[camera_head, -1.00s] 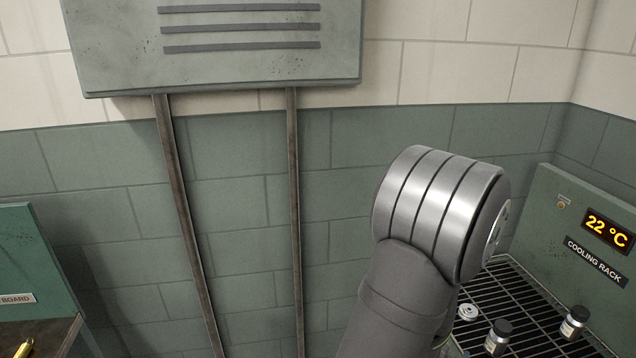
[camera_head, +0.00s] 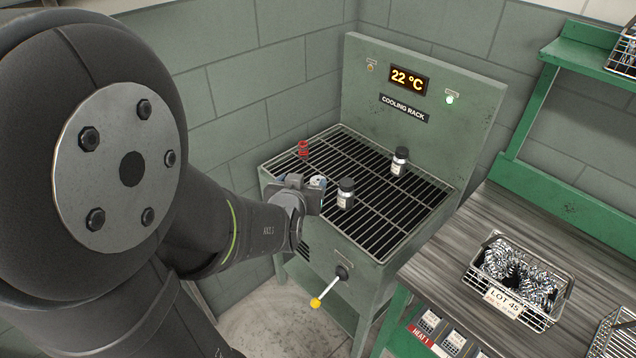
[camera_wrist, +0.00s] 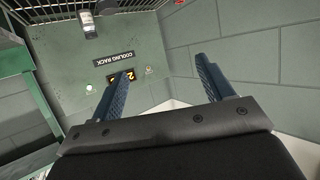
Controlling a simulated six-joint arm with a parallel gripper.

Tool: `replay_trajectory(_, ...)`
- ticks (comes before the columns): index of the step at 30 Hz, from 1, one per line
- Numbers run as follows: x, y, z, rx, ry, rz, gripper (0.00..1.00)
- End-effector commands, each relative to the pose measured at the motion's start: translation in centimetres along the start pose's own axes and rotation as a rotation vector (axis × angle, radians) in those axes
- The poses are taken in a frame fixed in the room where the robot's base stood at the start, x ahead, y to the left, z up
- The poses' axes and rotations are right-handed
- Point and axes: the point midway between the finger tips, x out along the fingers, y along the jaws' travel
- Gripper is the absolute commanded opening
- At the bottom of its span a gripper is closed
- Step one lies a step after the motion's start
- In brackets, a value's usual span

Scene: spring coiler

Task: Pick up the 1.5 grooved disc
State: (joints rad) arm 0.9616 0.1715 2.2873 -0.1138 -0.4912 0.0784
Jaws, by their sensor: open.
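A small pale round piece (camera_head: 318,181) with a dark centre lies on the cooling rack's left front part, right beside my gripper (camera_head: 303,190), which partly hides it. It looks like a disc, but its grooves and any marking are too small to read. My gripper is at the rack's front left edge. In the wrist view my gripper (camera_wrist: 165,66) has its two dark fingers wide apart with nothing between them. The disc does not show in the wrist view.
The cooling rack (camera_head: 384,222) also holds two dark-capped bottles (camera_head: 346,193) (camera_head: 400,161) and a small red ringed piece (camera_head: 303,148). A yellow-tipped lever (camera_head: 329,291) sticks out in front. A wire basket of springs (camera_head: 514,278) stands on the bench at right.

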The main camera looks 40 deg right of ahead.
Motion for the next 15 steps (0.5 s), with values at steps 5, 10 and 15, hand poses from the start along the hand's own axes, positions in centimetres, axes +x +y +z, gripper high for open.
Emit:
replay_trajectory(5,0.3,0.4,-1.8,-0.012,-0.027,0.012,0.73)
replay_trajectory(10,3.0,1.5,-2.5,-0.047,-0.118,0.039,0.73)
replay_trajectory(15,5.9,2.5,-3.2,-0.088,-0.233,0.052,0.73)
